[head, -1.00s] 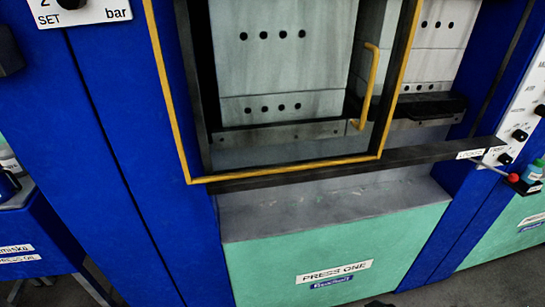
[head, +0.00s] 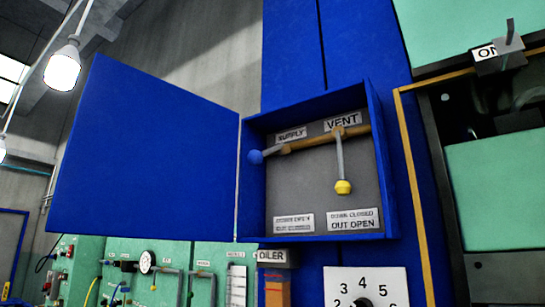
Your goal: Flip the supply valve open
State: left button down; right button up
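The supply valve's lever, with a blue ball knob (head: 255,157), is on a brown pipe (head: 302,143) inside an open blue wall cabinet (head: 314,238). It sits under the SUPPLY label (head: 291,134). The lever does not hang down; it points out to the left of the picture. Beside it the vent lever, with a yellow knob (head: 343,187), hangs straight down under the VENT label (head: 342,122). A plate (head: 354,220) below reads "DOWN CLOSED OUT OPEN". Neither of my grippers is in view.
The cabinet's blue door (head: 150,150) stands swung open to the left. A numbered dial (head: 366,287) and an OILER box (head: 273,257) are below. The press frame (head: 440,180) is at the right, with an ON switch (head: 498,55). Green panels with gauges (head: 147,263) stand behind.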

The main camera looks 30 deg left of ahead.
aim_at(254, 158)
jog(key=k+l, duration=0.2)
jog(key=l, duration=0.2)
jog(key=k+l, duration=0.2)
jog(key=l, duration=0.2)
jog(key=k+l+u, duration=0.1)
jog(key=l, duration=0.3)
jog(key=k, duration=0.1)
